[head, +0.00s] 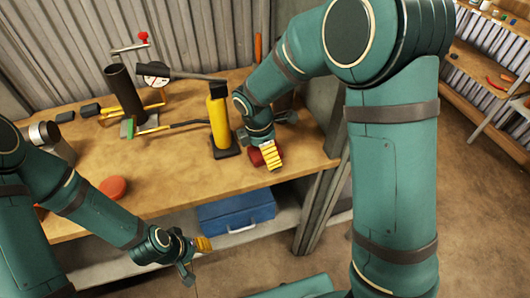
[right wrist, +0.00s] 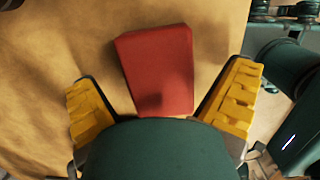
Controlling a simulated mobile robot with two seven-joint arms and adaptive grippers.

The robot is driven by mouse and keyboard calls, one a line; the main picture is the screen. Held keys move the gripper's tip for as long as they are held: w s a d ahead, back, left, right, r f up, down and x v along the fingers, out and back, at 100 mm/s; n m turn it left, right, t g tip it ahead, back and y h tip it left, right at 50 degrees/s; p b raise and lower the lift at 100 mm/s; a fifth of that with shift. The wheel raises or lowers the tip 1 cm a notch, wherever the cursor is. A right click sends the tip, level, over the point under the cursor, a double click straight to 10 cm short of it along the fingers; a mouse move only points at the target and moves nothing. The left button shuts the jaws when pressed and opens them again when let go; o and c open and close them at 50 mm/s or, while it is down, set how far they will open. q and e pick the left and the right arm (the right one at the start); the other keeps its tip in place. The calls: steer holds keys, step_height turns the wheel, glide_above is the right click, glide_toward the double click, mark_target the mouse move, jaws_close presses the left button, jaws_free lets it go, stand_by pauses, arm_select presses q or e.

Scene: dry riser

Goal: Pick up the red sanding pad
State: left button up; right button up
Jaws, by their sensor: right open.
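The red sanding pad (right wrist: 157,70) is a red block with slanted sides, lying on the wooden workbench top (head: 75,215). In the head view only a bit of the pad (head: 256,158) shows, near the bench's right front, beside my right gripper (head: 270,154). In the right wrist view my right gripper (right wrist: 163,85) is open, with yellow ribbed fingers on either side of the pad and a gap at each side. The pad's near end meets the gripper's dark green body in the picture. My left gripper (head: 196,245) hangs in front of the bench, away from the pad; its jaw opening is unclear.
A yellow cylinder (head: 218,122) on a black base stands just left of my right gripper. A dark tube (head: 123,92) and an orange-red disc (head: 113,187) are farther left. A blue toolbox (head: 236,208) sits on the shelf below. The bench's front middle is clear.

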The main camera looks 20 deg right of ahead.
steer(key=shift+f, duration=0.25)
stand_by(0.3)
steer(key=c, duration=1.2)
steer(key=shift+o, duration=0.2)
